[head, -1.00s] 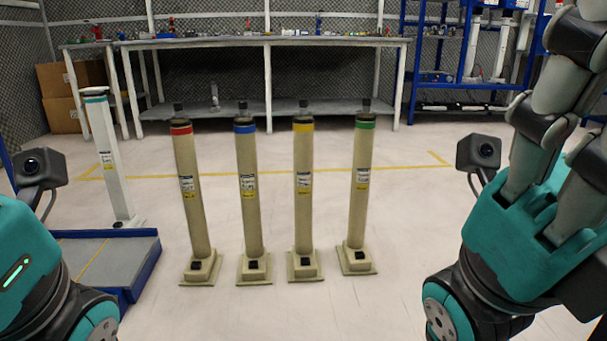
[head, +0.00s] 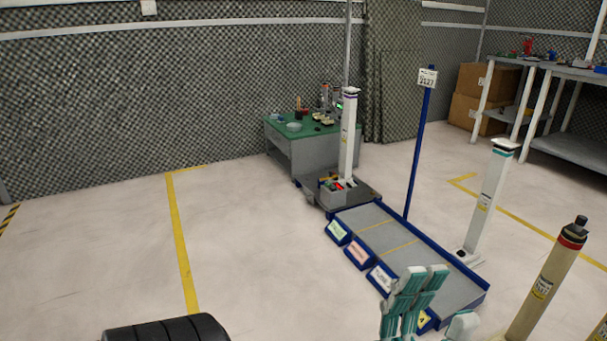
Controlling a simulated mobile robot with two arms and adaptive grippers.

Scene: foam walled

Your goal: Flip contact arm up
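I cannot make out a contact arm for certain. A white column with a purple band (head: 348,135) stands upright at the platform's far end, on a dark base with small red and yellow parts. A white column with a teal band (head: 488,200) stands right of the platform. A beige column with a red band (head: 543,285) is at lower right.
The blue-edged platform (head: 385,236) has labelled panels along its left side and a blue signpost (head: 419,150) beside it. A green-topped table (head: 305,140) with small items stands behind. Shelving and boxes (head: 480,97) are at the right.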

